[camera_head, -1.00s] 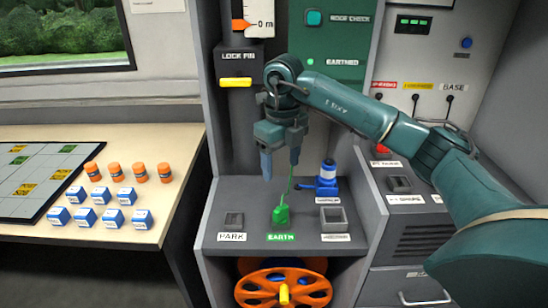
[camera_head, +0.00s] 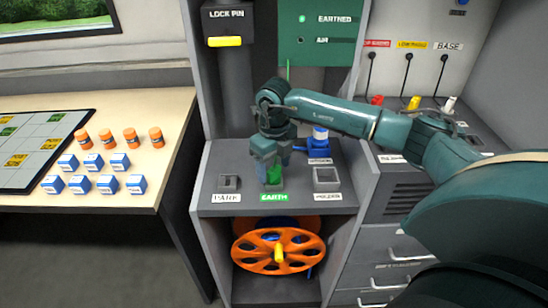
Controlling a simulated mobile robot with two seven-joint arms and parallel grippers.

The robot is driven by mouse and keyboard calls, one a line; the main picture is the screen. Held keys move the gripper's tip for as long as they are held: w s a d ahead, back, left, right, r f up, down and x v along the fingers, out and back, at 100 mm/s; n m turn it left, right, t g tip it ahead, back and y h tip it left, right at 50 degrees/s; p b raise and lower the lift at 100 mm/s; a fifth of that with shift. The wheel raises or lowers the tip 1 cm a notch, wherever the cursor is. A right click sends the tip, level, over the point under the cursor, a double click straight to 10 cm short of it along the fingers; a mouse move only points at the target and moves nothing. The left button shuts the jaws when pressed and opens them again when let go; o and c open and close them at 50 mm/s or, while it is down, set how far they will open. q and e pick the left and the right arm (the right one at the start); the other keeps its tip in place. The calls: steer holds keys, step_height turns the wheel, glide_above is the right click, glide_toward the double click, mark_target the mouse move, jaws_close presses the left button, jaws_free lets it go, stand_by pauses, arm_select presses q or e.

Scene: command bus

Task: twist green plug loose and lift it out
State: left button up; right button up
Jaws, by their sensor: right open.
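The green plug (camera_head: 275,174) sits at the EARTH label (camera_head: 274,198) on the grey shelf (camera_head: 240,158), partly hidden by my gripper. My right gripper (camera_head: 271,178) points down over the plug with its fingers apart, one at either side of it as far as I can see. Contact between the fingers and the plug cannot be made out. My left gripper is not in view.
An empty PARK socket (camera_head: 229,182) lies left of the plug and another square socket (camera_head: 326,178) right of it. A blue plug (camera_head: 320,146) stands behind on the right. An orange wheel (camera_head: 278,250) is below the shelf. Blue blocks and orange cylinders stand on the left table (camera_head: 160,110).

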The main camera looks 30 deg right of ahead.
steer(key=shift+c, duration=0.4)
steer(key=c, duration=1)
steer(key=shift+f+n+b, duration=0.1)
steer(key=shift+n+b, duration=0.4)
steer(key=shift+n, duration=1.5)
steer(key=shift+n+b, duration=0.45)
steer(key=shift+n, duration=1.55)
